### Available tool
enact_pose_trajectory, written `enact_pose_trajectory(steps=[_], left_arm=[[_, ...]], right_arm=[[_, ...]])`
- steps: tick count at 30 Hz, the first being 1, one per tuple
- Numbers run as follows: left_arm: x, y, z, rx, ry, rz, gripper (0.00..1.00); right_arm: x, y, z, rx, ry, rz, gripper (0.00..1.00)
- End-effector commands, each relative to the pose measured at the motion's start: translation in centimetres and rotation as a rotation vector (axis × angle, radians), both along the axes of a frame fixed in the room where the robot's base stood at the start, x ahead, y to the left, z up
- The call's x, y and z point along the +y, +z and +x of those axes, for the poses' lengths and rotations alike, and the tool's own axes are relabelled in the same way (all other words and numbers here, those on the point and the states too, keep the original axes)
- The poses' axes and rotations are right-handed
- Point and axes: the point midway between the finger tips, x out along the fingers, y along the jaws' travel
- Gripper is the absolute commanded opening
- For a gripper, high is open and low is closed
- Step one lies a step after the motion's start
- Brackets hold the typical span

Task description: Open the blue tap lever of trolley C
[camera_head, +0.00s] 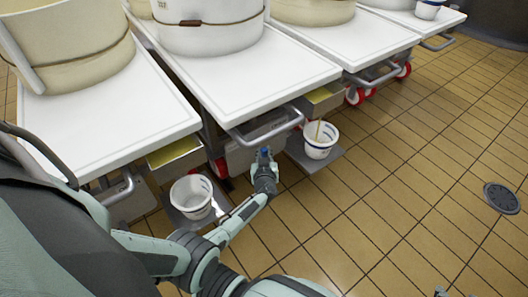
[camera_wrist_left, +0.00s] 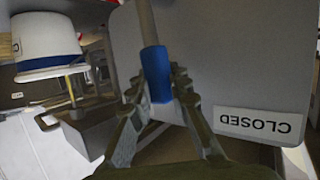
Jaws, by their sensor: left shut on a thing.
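The blue tap lever (camera_head: 264,151) is below the front edge of a white-topped trolley (camera_head: 240,78), in front of a grey panel. My left gripper (camera_head: 265,160) is at the lever. In the left wrist view, which looks upside down, the fingers (camera_wrist_left: 158,88) are shut on the blue lever sleeve (camera_wrist_left: 155,62), which sits on a thin rod. A label reading CLOSED (camera_wrist_left: 260,124) is on the grey panel (camera_wrist_left: 230,50) beside it. I cannot read the trolley's letter.
A white bucket with blue bands (camera_head: 320,140) stands on a low shelf right of my gripper, with a thin yellowish streak above it. Another white bucket (camera_head: 191,197) stands to the left. A metal handle (camera_head: 268,130) is close above my gripper.

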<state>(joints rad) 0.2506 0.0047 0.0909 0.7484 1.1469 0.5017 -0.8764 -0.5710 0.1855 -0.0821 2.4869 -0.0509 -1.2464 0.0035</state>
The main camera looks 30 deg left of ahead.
Motion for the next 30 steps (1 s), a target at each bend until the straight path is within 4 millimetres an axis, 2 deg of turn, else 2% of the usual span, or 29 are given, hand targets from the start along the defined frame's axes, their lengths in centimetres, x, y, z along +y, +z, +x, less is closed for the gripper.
enact_pose_trajectory(steps=[9, 10, 15, 25, 30], left_arm=[[-0.2, 0.0, 0.0, 0.000, -0.002, -0.001, 0.00], [-0.2, 0.0, 0.0, 0.000, -0.002, -0.001, 0.20], [-0.1, 0.0, 0.0, 0.000, -0.002, -0.001, 0.39], [0.0, -0.2, -0.1, -0.005, 0.000, -0.002, 0.39], [0.3, -0.9, -0.7, -0.057, -0.002, -0.021, 0.39]], right_arm=[[0.0, 0.0, 0.0, 0.002, 0.000, 0.000, 0.40], [0.0, 0.0, 0.0, 0.002, 0.000, 0.000, 0.40], [0.0, -0.1, 0.0, 0.001, 0.000, 0.000, 0.40], [0.0, -0.3, 0.0, 0.000, -0.001, -0.001, 0.40], [0.0, -2.4, 0.0, 0.001, -0.001, -0.001, 0.40]])
